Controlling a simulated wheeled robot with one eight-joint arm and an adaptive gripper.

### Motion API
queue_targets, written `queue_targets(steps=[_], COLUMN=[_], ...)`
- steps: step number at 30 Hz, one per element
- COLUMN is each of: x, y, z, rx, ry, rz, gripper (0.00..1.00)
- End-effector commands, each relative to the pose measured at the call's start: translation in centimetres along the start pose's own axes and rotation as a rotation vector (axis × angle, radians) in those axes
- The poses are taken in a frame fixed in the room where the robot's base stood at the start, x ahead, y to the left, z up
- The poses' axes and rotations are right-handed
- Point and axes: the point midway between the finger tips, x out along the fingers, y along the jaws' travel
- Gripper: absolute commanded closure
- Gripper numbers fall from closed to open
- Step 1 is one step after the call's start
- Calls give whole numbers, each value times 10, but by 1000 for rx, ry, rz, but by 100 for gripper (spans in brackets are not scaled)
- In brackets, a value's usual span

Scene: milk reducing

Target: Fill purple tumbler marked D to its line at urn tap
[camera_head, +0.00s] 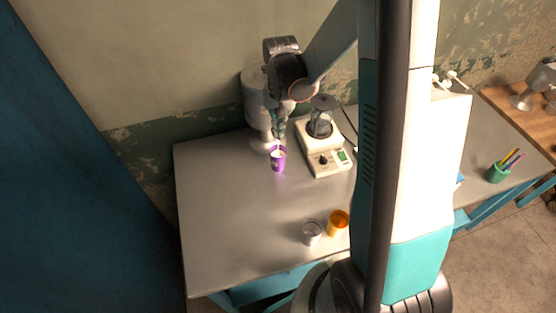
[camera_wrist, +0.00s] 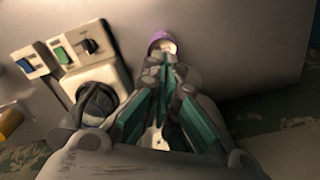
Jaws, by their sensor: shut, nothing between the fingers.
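The purple tumbler (camera_head: 278,162) stands upright on the grey table just in front of the metal urn (camera_head: 254,97). A pale streak shows above its mouth, and its inside looks whitish. In the wrist view only its purple rim (camera_wrist: 158,37) and pale inside show past the fingers. My gripper (camera_head: 279,132) is shut and empty, pointing down beside the urn, just above and behind the tumbler. In the wrist view the teal fingers (camera_wrist: 168,68) converge towards the tumbler. My gripper hides the tap. The tumbler's line and its letter cannot be read.
A white hotplate device (camera_head: 328,157) with a dark glass vessel (camera_head: 320,122) stands right of the tumbler. A clear cup (camera_head: 312,234) and an orange cup (camera_head: 338,224) stand near the front edge. The table's left part is clear. A green pen cup (camera_head: 498,173) is far right.

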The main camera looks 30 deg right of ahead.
Motion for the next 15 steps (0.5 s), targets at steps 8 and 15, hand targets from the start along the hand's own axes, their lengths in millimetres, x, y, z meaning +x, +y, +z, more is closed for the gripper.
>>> queue_targets(steps=[8, 15], x=[-9, -42], y=[0, 0], z=[0, 0], rx=[0, 0], ry=[0, 0], rz=[0, 0], gripper=[100, 100])
